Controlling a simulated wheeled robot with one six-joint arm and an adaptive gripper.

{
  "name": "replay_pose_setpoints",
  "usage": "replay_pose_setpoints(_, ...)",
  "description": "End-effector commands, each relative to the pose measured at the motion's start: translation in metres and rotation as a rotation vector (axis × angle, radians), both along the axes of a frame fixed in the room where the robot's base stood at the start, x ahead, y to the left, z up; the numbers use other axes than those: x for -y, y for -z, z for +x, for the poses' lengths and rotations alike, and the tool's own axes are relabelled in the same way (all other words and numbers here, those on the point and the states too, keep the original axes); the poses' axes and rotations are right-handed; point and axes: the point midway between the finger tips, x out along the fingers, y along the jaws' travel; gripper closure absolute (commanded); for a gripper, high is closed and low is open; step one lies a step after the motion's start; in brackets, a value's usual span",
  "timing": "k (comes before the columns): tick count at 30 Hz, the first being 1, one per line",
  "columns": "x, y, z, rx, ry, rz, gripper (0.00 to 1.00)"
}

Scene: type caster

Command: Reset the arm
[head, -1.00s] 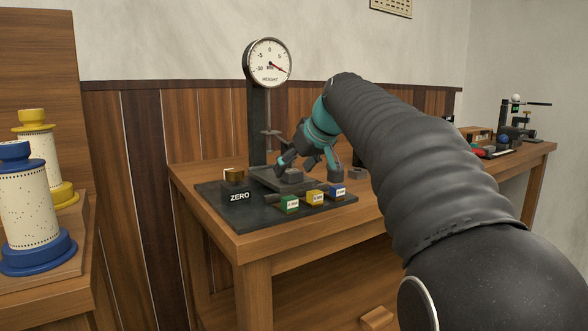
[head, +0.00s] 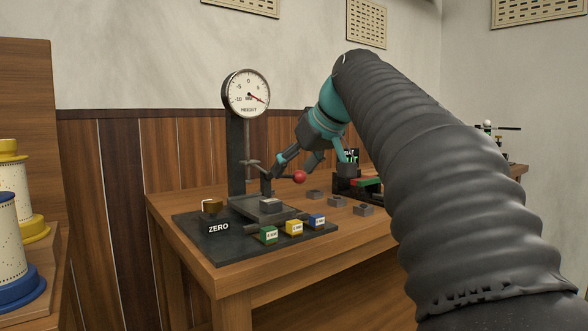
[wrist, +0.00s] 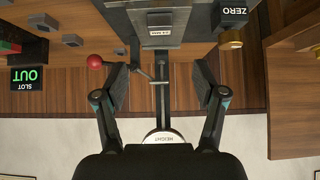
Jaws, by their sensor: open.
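My gripper (head: 308,176) is open and empty, raised above the height gauge's stage (head: 262,214). In the wrist view its two spread fingers (wrist: 160,86) have no object between them, only the gauge's parts beyond. A small grey block (head: 271,205) sits on the stage, apart from the fingers; it also shows in the wrist view (wrist: 160,32). The gauge's dial (head: 246,94) stands on a dark post at left, with its needle pointing to the lower right. A red ball knob (head: 299,177) shows just below the gripper.
Green (head: 269,235), yellow (head: 294,228) and blue (head: 317,221) blocks line the dark base's front edge. Several grey blocks (head: 337,201) lie on the wooden table (head: 270,272) to the right. Spools (head: 12,235) stand at far left.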

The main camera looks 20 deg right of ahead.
Motion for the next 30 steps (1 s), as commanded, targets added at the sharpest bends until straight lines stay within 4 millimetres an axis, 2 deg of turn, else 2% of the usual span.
replay_pose_setpoints(8,-0.001,0.001,-0.002,-0.002,0.003,0.001,0.3)
replay_pose_setpoints(11,-0.005,0.01,-0.011,-0.019,0.018,0.003,0.3)
replay_pose_setpoints(14,-0.013,0.029,-0.029,-0.049,0.05,0.01,0.3)
replay_pose_setpoints(23,-0.037,0.127,-0.114,-0.163,0.178,0.012,0.3)
replay_pose_setpoints(30,-0.047,0.222,-0.189,-0.232,0.261,-0.009,0.3)
